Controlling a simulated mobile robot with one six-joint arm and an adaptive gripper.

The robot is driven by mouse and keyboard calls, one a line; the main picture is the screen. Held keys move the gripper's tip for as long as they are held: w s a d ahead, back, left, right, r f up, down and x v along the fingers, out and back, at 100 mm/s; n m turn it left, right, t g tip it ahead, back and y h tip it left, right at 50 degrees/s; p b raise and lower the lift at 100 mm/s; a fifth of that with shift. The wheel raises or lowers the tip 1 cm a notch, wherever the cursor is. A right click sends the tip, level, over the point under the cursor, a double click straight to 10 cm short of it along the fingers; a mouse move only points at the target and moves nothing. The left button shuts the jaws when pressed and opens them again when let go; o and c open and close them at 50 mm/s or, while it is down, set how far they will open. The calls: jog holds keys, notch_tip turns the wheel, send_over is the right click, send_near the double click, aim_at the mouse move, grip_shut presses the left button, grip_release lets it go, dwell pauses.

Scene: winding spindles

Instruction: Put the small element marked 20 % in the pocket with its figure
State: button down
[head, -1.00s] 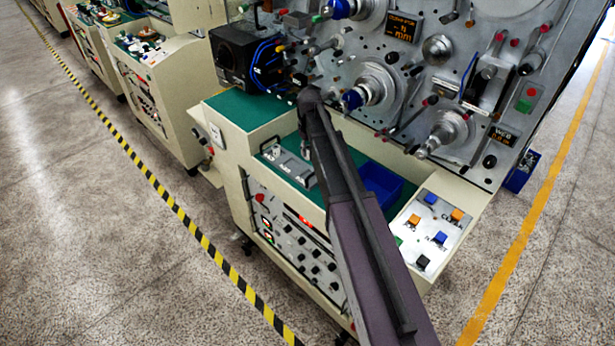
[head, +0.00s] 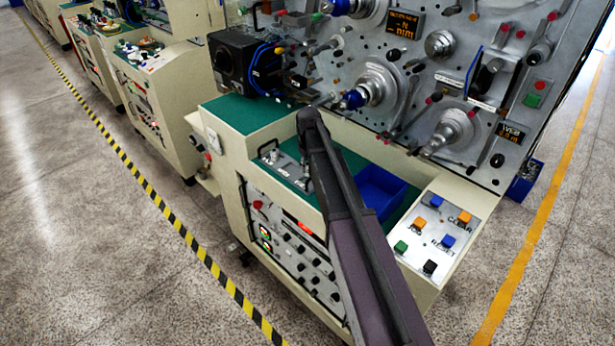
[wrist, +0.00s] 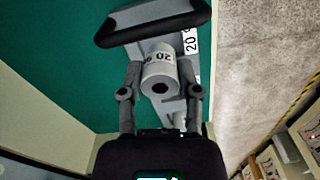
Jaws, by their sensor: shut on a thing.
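The small grey cylinder marked 20 % (wrist: 161,62) is between the fingers of my gripper (wrist: 160,76) in the wrist view. Its end with a dark hole faces the camera, and its figure reads upside down. My gripper is shut on it, over a grey tray (wrist: 125,20) with a dark handle. A white label with 20 (wrist: 190,42) shows on the tray, just right of and beyond the cylinder. The pocket itself is mostly hidden behind the cylinder and fingers. In the head view the tray (head: 290,172) lies on the green top; my arm hides the gripper.
A blue bin (head: 378,190) stands right of my arm. A button panel (head: 435,225) is at the right front. The machine face with spindles (head: 375,88) rises behind, and a black box (head: 235,62) stands at back left. Green mat (wrist: 60,70) lies bare left of the tray.

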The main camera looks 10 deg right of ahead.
aim_at(308, 174)
jog(key=shift+f+b, duration=1.9)
jog(key=shift+f, duration=0.15)
jog(key=shift+c, duration=1.5)
grip_release()
jog(key=shift+r, duration=0.25)
notch_tip(308, 174, up, 12)
jog(key=p, duration=1.2)
